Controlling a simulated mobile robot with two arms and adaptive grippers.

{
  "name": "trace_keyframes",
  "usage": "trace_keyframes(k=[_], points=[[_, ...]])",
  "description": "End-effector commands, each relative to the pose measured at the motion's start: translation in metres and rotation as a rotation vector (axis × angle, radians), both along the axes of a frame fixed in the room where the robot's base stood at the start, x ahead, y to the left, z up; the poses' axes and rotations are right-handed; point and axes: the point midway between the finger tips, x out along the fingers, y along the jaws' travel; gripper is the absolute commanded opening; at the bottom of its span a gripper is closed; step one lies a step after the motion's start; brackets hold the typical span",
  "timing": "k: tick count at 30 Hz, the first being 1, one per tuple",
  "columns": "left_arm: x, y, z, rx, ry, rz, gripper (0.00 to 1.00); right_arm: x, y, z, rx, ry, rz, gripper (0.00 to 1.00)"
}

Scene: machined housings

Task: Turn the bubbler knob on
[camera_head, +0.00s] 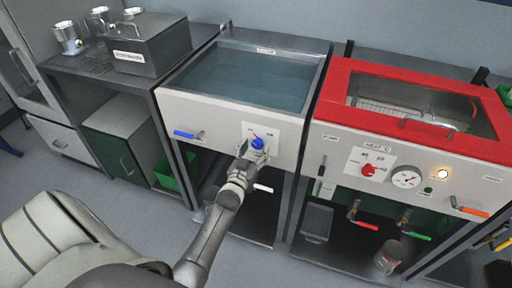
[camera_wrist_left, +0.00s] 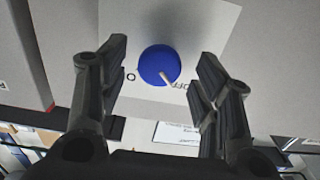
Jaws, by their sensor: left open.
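The blue bubbler knob (camera_head: 258,143) sits on a white label plate on the front panel of the water tank (camera_head: 170,105). My left gripper (camera_head: 247,149) is right in front of it in the head view, at its lower left. In the left wrist view the round blue knob (camera_wrist_left: 159,65) shows between and beyond the two open fingers (camera_wrist_left: 160,92), touching neither as far as I can see. Its pale pointer line slants toward the lower right, near the partly readable "OFF" print. My right gripper is not in view.
A red-framed unit (camera_head: 335,90) with a red knob (camera_head: 368,170), a gauge (camera_head: 405,177) and a lit lamp (camera_head: 442,174) stands to the right. A blue-handled valve (camera_head: 186,134) is left on the tank panel. A metal box (camera_head: 150,45) stands on the left bench.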

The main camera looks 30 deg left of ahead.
Motion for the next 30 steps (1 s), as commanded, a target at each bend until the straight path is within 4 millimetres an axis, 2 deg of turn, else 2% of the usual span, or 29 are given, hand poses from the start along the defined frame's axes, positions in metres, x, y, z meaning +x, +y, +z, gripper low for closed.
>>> trace_keyframes(k=[6,14,17,25,30], points=[[0.0126,0.003,-0.0002,-0.001,0.001,0.0,0.58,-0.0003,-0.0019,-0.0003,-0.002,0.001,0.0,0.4],[0.0135,0.0033,-0.0002,-0.001,0.001,0.0,0.58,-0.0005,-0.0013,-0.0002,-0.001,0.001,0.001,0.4],[0.0134,0.0032,-0.0002,-0.001,0.001,0.0,0.48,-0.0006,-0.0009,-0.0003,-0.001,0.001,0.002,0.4],[0.0132,0.0032,-0.0002,0.0,0.001,0.0,0.13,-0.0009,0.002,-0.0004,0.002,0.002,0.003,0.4],[0.0132,0.0031,-0.0003,0.006,0.002,0.0,0.12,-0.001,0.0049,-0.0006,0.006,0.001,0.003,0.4]])
